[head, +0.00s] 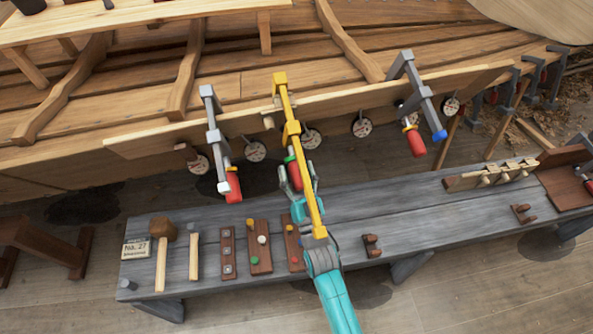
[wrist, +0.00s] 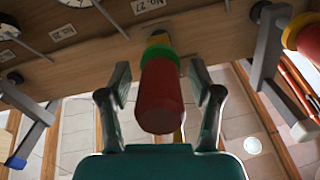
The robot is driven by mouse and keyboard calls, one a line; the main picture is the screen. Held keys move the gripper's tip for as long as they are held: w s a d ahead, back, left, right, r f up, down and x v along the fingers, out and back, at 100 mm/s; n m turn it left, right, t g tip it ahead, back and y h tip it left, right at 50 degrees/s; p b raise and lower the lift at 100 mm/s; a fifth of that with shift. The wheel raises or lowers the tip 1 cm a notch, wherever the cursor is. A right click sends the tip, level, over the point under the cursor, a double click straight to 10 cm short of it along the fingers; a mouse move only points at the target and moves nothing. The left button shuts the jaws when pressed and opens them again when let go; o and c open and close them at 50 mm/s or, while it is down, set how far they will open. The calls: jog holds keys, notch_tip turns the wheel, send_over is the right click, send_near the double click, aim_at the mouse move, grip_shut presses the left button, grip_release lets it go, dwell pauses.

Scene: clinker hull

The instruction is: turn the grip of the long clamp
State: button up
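The long clamp (head: 290,130) is yellow and hangs on the plank at the middle of the head view, its bar reaching down in front of my arm. Its red grip (head: 294,175) has a green collar and also shows in the wrist view (wrist: 160,97), end toward the camera. My gripper (head: 298,188) is at the grip, with one finger on each side in the wrist view (wrist: 160,95). The fingers are open, with a gap visible on both sides of the grip. Part of the grip is hidden behind the yellow bar in the head view.
Grey clamps with red grips hang to the left (head: 217,145) and right (head: 415,100). Several round dials (head: 255,150) line the hull below the plank (head: 350,103). The grey bench (head: 400,222) below carries a mallet (head: 162,245), a hammer (head: 194,255) and wooden blocks.

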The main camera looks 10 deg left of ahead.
jog(key=v, duration=1.2)
jog(key=shift+f, duration=0.1)
jog(key=s+d+f+m+g+h, duration=0.15)
jog(key=s+d+h, duration=0.35)
jog(key=s+d, duration=0.95)
jog(key=s+d+r+g+h, duration=0.1)
jog(key=s+d+r+g, duration=0.1)
jog(key=s, duration=0.6)
jog(key=s+d+r+g+h, duration=0.2)
jog(key=s+r, duration=0.3)
jog(key=s, duration=0.3)
jog(key=shift+d+r+m+h, duration=0.2)
jog(key=shift+d+m+h, duration=0.05)
jog(key=shift+m+h, duration=0.1)
